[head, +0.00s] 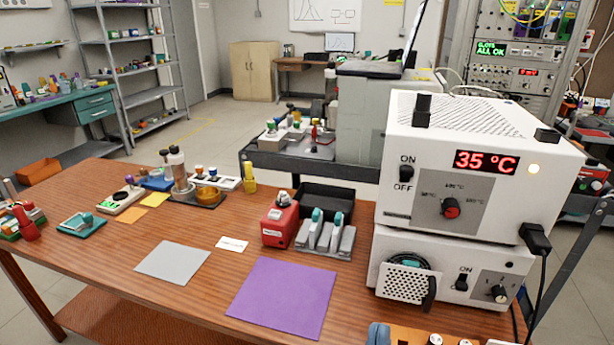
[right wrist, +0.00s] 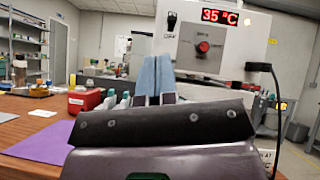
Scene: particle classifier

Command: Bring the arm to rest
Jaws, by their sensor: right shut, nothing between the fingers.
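My right gripper (head: 378,335) shows only as blue-grey fingertips at the bottom edge of the head view. In the right wrist view its two blue-grey fingers (right wrist: 154,78) stand close together, shut and empty. They point toward the white particle classifier (right wrist: 205,40), whose red display reads 35 °C. In the head view the classifier (head: 350,205) is not touched by the gripper. My left gripper is out of view.
The brown table (head: 200,290) holds a purple mat (head: 283,298), a grey mat (head: 172,262), a red box (head: 279,222) and a grey rack (head: 325,240). The white device (head: 480,170) stands on its right side. Bottles and small tools stand at the back left.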

